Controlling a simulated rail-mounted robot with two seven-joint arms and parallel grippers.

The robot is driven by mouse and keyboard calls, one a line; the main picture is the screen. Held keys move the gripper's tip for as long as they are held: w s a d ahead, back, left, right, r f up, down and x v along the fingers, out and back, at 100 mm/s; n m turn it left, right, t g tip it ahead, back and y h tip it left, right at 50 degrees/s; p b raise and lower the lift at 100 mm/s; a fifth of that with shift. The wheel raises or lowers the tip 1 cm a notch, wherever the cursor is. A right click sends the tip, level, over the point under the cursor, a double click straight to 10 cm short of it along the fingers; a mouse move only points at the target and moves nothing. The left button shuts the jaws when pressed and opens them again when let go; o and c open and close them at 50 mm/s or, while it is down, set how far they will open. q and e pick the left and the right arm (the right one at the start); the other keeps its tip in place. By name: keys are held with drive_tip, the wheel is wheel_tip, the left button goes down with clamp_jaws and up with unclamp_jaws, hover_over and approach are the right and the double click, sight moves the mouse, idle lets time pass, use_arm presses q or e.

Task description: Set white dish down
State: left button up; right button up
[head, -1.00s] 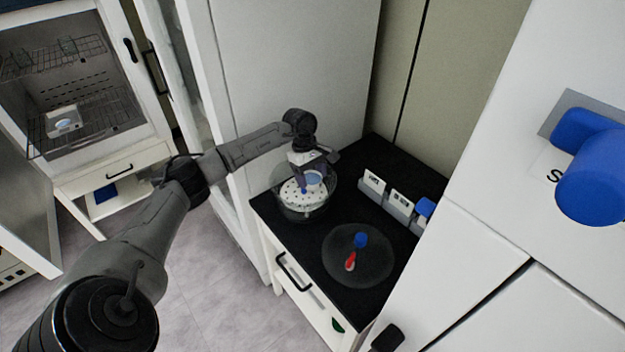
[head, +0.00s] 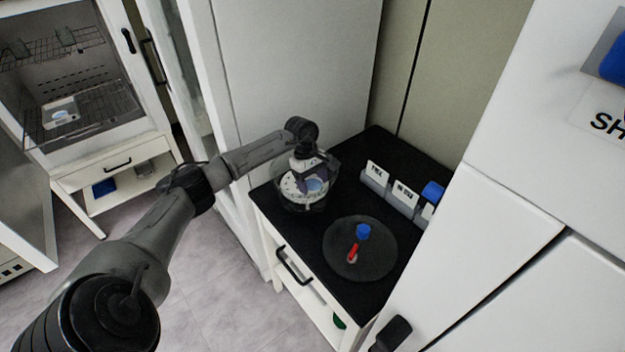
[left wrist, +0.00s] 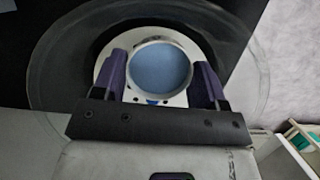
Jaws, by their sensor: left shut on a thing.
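The white dish (head: 317,185), round with a blue inside, is within the clear round glass bowl (head: 304,207) on the black bench top. It also shows in the left wrist view (left wrist: 161,68), between two purple fingers. My left gripper (head: 313,180) reaches down into the bowl and is shut on the dish. Under the dish is a white perforated plate (head: 291,187); part of it is hidden by the gripper. I cannot tell whether the dish touches the plate. My right gripper is not in view.
A clear round lid (head: 339,262) with a blue knob and red part lies on the bench right of the bowl. Labelled holders (head: 402,195) stand along the back. An open cabinet with wire shelves (head: 84,118) is at left. A white panel (head: 500,240) is at right.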

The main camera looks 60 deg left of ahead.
use_arm(q)
drive_tip(key=shift+f+b, duration=0.5)
drive_tip(key=shift+f, duration=0.1)
idle(0.4)
drive_tip(key=o, duration=1.1)
drive_tip(key=shift+c, duration=0.2)
drive_tip(key=shift+r, duration=0.1)
